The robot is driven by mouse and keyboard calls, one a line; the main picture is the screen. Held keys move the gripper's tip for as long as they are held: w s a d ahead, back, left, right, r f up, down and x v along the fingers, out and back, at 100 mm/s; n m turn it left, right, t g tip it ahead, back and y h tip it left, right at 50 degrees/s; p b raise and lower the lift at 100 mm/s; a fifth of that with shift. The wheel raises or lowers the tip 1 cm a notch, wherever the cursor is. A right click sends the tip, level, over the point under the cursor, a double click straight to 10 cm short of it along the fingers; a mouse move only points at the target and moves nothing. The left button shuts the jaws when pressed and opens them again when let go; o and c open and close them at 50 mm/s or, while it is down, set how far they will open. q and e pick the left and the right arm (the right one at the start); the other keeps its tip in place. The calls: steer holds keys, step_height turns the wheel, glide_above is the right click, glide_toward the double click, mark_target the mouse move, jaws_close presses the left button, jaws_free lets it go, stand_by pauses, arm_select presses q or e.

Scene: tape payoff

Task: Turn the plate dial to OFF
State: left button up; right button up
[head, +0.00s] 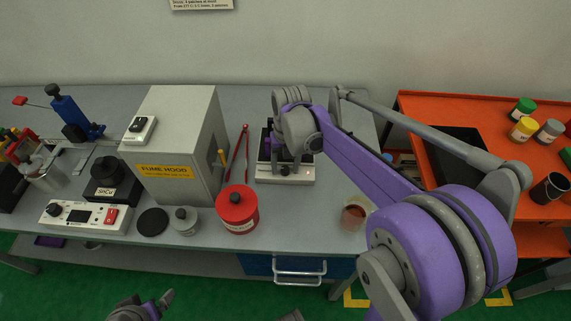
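The plate (267,145) is a small unit with a dark top and a pale front panel (272,177), on the grey bench right of the fume hood. A small dark dial (285,170) shows on that front panel; its marks are too small to read. My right gripper (287,161) points down over the plate's front, close to the dial. Its fingers are small and partly hidden by its own wrist, so I cannot tell whether they touch the dial or are open. My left gripper (158,301) is low at the bottom edge, away from the bench, with its fingers apart and empty.
The fume hood (180,170) stands left of the plate, with red tongs (240,150) between. A red jar (237,211), a grey jar (184,222) and a brown cup (353,215) stand near the front edge. A control box (85,216) sits left; an orange cart (420,105) is right.

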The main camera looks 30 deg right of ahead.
mark_target(286, 168)
step_height(286, 168, up, 5)
steer(key=shift+d+f, duration=0.1)
steer(key=shift+d, duration=0.05)
arm_select(q)
steer(key=w+r+p, duration=0.3)
steer(key=r+p, duration=0.3)
steer(key=r, duration=0.3)
steer(key=shift+t, duration=0.3)
arm_select(e)
step_height(286, 168, up, 6)
steer(key=shift+s, duration=0.2)
arm_select(q)
steer(key=shift+w+f, duration=0.1)
arm_select(e)
steer(key=shift+w+d, duration=0.1)
